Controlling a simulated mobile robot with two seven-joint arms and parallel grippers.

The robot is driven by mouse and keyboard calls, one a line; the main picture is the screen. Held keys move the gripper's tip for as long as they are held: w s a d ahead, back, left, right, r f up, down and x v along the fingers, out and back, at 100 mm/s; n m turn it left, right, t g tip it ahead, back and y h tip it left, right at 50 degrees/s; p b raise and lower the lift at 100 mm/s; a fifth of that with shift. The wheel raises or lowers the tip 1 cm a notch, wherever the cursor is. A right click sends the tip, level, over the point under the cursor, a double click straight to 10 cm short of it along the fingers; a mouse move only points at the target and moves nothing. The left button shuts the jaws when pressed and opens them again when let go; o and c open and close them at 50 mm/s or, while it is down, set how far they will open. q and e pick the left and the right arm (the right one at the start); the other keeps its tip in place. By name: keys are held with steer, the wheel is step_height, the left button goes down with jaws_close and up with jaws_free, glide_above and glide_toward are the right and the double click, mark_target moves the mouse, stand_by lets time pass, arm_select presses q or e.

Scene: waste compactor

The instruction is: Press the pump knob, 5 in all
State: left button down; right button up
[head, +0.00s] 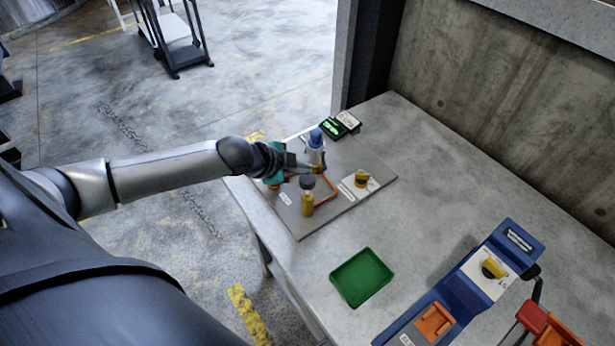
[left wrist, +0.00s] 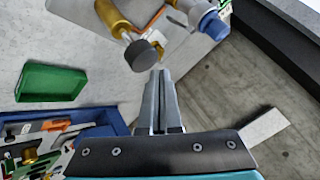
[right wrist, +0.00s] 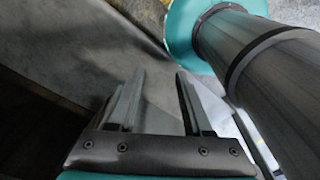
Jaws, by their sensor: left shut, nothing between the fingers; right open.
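A brass pump cylinder (head: 307,204) with a dark round knob (head: 307,182) on top stands on a grey plate (head: 345,205) on the table. In the left wrist view the knob (left wrist: 144,56) shows just left of my fingertips, on the tilted-looking brass cylinder (left wrist: 113,18). My left gripper (head: 317,170) is shut and empty, close behind the knob in the head view. I cannot tell whether it touches the knob. My right gripper (right wrist: 158,80) is open and empty in the right wrist view, away from the plate.
A blue-capped bottle (head: 315,150) stands behind the left gripper. A green tray (head: 362,278) and a blue unit (head: 450,295) stand in front. The table's right back is clear.

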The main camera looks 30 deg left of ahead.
mark_target(300, 182)
arm_select(q)
steer(key=shift+f, duration=0.1)
stand_by(0.7)
steer(key=shift+f, duration=0.35)
steer(key=shift+s+f+b, duration=0.2)
steer(key=shift+f+b, duration=1.15)
steer(key=shift+f, duration=0.75)
stand_by(1.4)
steer(key=shift+r, duration=0.15)
step_height(300, 182, up, 3)
steer(key=p, duration=0.3)
steer(key=shift+r+p, duration=0.2)
steer(key=shift+p, duration=0.2)
steer(key=shift+w+r+p, duration=0.1)
steer(key=shift+r+p, duration=0.45)
steer(key=shift+r, duration=0.05)
